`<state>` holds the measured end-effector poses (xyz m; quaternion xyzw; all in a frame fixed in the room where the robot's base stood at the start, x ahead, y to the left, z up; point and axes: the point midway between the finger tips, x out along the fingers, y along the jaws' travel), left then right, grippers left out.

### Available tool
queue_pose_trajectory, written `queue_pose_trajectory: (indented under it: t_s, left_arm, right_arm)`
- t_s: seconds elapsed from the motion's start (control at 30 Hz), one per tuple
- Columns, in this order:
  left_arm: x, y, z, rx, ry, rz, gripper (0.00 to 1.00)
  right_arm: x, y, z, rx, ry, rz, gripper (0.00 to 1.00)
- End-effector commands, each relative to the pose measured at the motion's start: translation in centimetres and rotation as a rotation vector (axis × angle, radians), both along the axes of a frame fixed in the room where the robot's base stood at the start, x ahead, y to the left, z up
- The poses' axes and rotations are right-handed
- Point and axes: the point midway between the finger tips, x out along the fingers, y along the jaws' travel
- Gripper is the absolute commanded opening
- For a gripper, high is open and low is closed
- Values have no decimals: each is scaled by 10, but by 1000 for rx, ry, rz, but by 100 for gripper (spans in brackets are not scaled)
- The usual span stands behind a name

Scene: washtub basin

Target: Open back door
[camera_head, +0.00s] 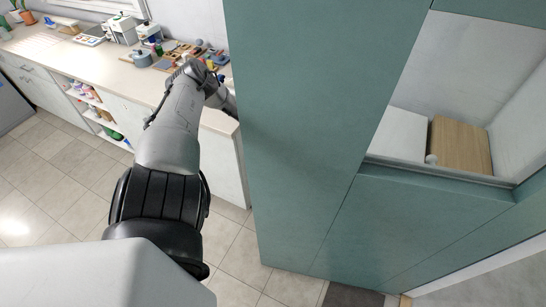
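No back door can be clearly picked out. A tall teal panel (310,120) fills the middle of the view, and I cannot tell whether it is a door or a fixed wall. My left arm reaches up from the lower left, and its far end passes behind the panel's left edge. The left gripper is hidden there. My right arm and gripper are out of view.
A counter (120,75) with bottles, a pot and small items runs along the back left. Tiled floor (60,185) is clear at the left.

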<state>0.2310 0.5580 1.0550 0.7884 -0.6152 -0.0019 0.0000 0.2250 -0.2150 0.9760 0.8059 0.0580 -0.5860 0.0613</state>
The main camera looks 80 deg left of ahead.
Motion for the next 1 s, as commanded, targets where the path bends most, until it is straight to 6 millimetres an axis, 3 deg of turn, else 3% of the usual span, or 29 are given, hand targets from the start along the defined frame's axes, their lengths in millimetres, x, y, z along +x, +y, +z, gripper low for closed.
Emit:
queue_pose_trajectory:
  t_s: [0.43,0.47,0.7,1.0]
  left_arm:
    - [1,0,0,-2,0,2,0]
    - [1,0,0,-2,0,2,20]
    - [0,0,0,-2,-1,1,43]
    - [0,1,0,-1,-1,-1,43]
  right_arm:
    - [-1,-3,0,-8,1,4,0]
    - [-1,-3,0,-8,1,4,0]
    - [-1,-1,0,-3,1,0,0]
    - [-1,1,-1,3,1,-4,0]
